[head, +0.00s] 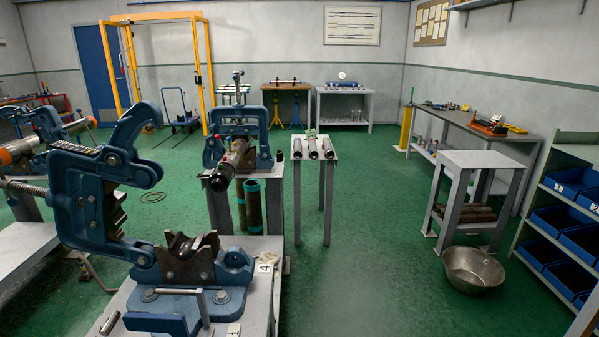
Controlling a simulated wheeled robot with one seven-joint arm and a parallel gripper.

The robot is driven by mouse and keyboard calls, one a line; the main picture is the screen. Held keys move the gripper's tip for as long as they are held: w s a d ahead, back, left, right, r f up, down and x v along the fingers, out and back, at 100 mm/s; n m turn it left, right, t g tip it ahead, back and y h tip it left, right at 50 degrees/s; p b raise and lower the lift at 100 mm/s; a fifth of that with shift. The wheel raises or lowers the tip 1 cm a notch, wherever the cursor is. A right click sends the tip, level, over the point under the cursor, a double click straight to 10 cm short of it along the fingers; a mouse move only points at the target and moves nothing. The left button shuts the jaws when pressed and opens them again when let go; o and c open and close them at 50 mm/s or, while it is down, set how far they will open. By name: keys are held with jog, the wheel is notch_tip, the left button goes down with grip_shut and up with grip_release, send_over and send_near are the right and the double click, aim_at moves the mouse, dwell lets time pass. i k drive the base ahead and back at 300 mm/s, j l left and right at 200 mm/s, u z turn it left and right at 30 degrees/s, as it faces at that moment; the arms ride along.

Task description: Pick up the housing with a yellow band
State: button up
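Three dark tubular housings with pale metal parts lie side by side on a small grey stand (322,157) in the middle of the head view: a left one (297,148), a middle one (312,148) and a right one (328,148). They are too small for me to make out a yellow band on any of them. Another dark tube with a pale section (233,163) lies in a blue pipe vise (237,125) left of the stand. A large blue pipe vise (110,190) in the left foreground stands open, with an empty jaw. My gripper is not in view.
A metal bowl (473,270) sits on the green floor at right, by a grey stand (483,160). A shelf with blue bins (570,220) lines the right edge. A workbench (480,125) stands along the right wall. The floor in the middle is clear.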

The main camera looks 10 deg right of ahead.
aim_at(328, 149)
jog(key=i+z, duration=0.15)
jog(key=i, duration=3.65)
jog(key=i+l+u, duration=0.15)
jog(key=i, duration=0.3)
jog(key=i+u, duration=0.2)
jog(key=i, duration=0.3)
jog(key=i+l+u, duration=0.15)
jog(key=i, duration=0.3)
jog(key=l, duration=0.15)
